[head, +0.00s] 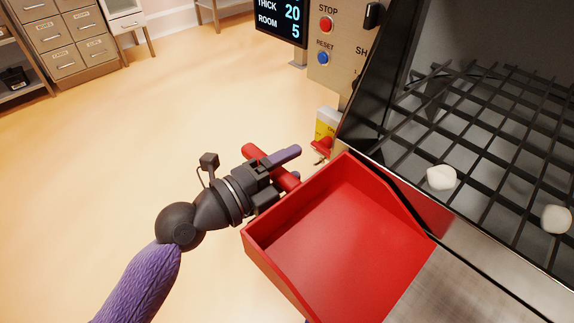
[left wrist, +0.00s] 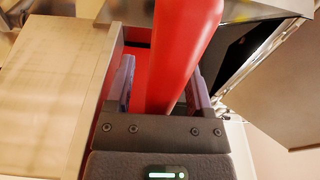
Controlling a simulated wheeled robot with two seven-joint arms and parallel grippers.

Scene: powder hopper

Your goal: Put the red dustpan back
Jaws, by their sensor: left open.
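The red dustpan (head: 345,240) is at the centre right of the head view, its open tray facing up and its right side beside the black hopper edge. Its round red handle (head: 289,179) sticks out toward the upper left. My left gripper (head: 279,172) is at the handle, with its fingers on either side of it. In the left wrist view the handle (left wrist: 180,55) runs between the two purple fingers (left wrist: 160,88), which are open with gaps beside it. What bears the dustpan is mostly hidden beneath it. My right gripper is out of view.
The hopper's black grate (head: 490,140) holds white lumps (head: 441,178). A control panel (head: 342,45) with red and blue buttons and a display (head: 281,20) stand behind. A metal surface (head: 460,275) lies right of the dustpan. Open floor (head: 130,130) spreads left; cabinets (head: 65,40) stand far back.

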